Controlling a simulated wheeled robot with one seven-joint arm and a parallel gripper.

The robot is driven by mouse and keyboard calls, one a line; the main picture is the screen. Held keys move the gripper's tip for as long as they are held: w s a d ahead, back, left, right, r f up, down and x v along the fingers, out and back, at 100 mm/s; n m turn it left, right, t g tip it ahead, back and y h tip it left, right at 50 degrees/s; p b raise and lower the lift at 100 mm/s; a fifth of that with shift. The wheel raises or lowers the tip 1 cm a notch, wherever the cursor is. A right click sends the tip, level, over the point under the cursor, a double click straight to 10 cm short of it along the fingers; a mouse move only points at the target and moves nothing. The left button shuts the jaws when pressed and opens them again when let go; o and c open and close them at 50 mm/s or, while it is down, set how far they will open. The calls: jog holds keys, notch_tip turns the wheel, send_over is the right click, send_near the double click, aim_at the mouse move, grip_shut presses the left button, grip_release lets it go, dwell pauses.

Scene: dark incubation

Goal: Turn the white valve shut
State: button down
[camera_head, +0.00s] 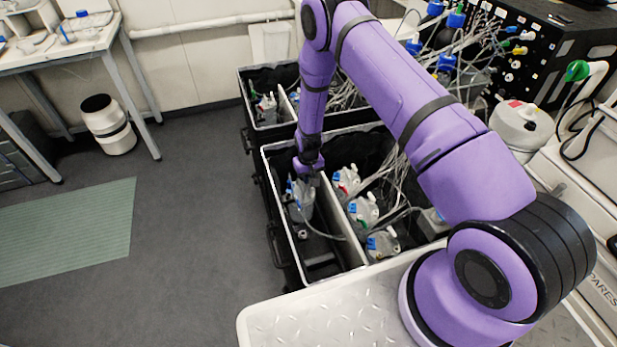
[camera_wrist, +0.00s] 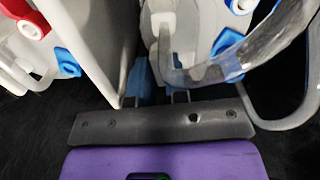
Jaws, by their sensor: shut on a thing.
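My gripper (camera_head: 308,172) reaches down into the left compartment of the near black crate, at the top of a grey-white bottle (camera_head: 302,205). In the wrist view my gripper (camera_wrist: 162,82) is shut at the bottle's top, its narrow fingers partly hidden. The white valve (camera_wrist: 161,28) is a pale lever just ahead of the fingers, beside a blue valve (camera_wrist: 228,42) on the same cap. A clear tube (camera_wrist: 255,62) loops across the cap. The exact contact between fingers and white valve is hard to see.
A white divider (camera_wrist: 92,45) stands close left of my gripper. Beyond it, several bottles, one with a red valve (camera_wrist: 33,25), fill the right compartment. The near crate's rim (camera_head: 283,235) surrounds my gripper. Many tubes run back to a black box (camera_head: 560,50).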

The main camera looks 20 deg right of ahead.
jog(key=shift+m, duration=0.6)
jog(key=c, duration=1.1)
grip_release()
notch_tip(320, 180, up, 11)
